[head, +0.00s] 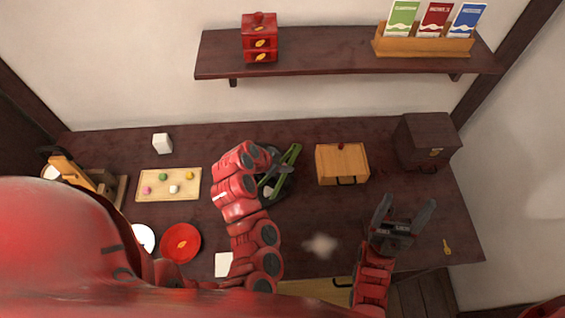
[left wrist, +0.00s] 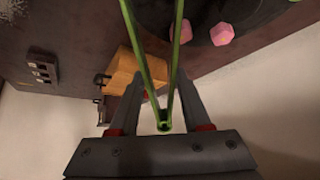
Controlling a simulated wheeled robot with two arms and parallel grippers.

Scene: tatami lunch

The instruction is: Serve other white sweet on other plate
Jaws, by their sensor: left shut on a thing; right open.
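A white sweet (head: 174,188) sits on a pale wooden board (head: 155,195) at the left of the table, with pink, green and yellow sweets. A red plate (head: 181,243) and a partly hidden white plate (head: 143,238) lie in front of the board. My left gripper (head: 274,167) is shut on green tongs (head: 285,170), right of the board; the tongs also show in the left wrist view (left wrist: 163,75). Below is a dark round dish, mostly hidden by my arm in the head view; two pink pieces (left wrist: 222,34) show on it. My right gripper (head: 402,214) is open and empty.
A wooden box (head: 342,164) and a dark chest (head: 428,140) stand at the right. A wooden rack (head: 75,175) is at the far left. A shelf (head: 320,54) hangs above. A brass-coloured item (head: 446,247) lies near the right edge.

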